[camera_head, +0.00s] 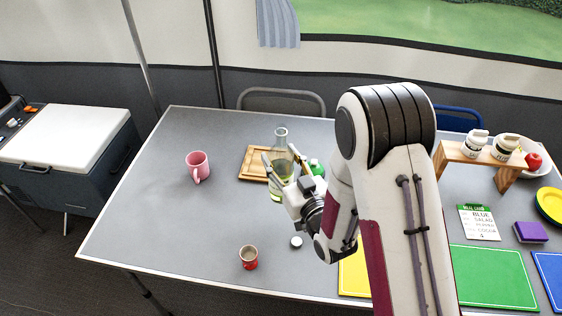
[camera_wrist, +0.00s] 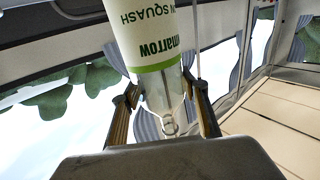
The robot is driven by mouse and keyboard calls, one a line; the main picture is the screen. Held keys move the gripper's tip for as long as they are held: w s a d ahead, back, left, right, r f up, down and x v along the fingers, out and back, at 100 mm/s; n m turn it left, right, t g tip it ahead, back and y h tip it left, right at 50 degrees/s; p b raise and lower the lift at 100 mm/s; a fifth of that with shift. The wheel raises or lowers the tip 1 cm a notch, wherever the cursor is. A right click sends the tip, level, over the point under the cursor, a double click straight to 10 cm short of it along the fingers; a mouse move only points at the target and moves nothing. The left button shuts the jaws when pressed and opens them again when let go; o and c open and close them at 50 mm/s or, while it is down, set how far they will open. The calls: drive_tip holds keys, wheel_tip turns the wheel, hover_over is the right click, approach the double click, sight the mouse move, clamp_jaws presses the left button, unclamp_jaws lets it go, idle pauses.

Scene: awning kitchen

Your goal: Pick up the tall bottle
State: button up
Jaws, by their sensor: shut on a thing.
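The tall bottle (camera_head: 280,136) is clear glass with yellow-green contents showing lower down. It looks upright in the head view, near the middle of the table. My gripper (camera_head: 281,160) has its fingers on either side of it and is shut on it. In the wrist view, the bottle's white label with green lettering (camera_wrist: 155,35) and its clear neck end (camera_wrist: 163,95) show between the fingertips of my gripper (camera_wrist: 161,92). My gripper hides part of the bottle in the head view. I cannot tell whether its base touches the table.
A wooden board (camera_head: 252,165) lies just behind the bottle, and a green item (camera_head: 316,168) is partly hidden beside my gripper. A wooden stand (camera_head: 458,156) holds two white jars. The table's left is mostly clear.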

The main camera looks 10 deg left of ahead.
drive_tip(key=shift+r, duration=0.6)
